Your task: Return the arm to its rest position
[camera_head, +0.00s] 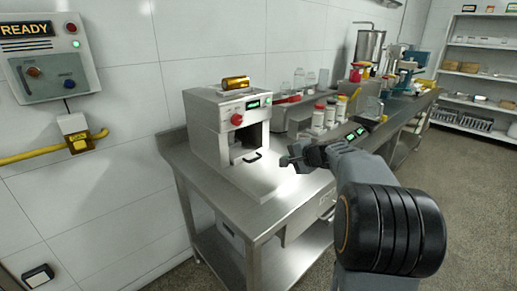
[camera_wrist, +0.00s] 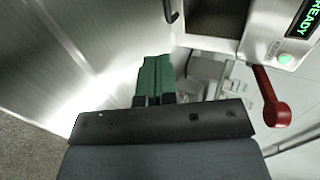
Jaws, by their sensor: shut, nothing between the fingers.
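My gripper (camera_head: 292,160) is over the steel table, in front of the white boxy machine (camera_head: 207,128). In the wrist view its green fingers (camera_wrist: 153,80) are together with nothing between them. My grey arm reaches in from the lower right of the head view, bent at a black joint. The machine has a red knob, a lit green display and a dark opening with a handle. In the wrist view a machine with a red lever (camera_wrist: 271,97), a round green light (camera_wrist: 286,58) and a READY display (camera_wrist: 303,18) shows on the right.
The steel table (camera_head: 285,212) runs back along the wall. Several bottles (camera_head: 318,115) with red and white caps stand behind my gripper. A gold can (camera_head: 236,83) lies on the machine. A READY control box (camera_head: 50,75) is on the wall. Open floor lies at right, before the shelves (camera_head: 482,65).

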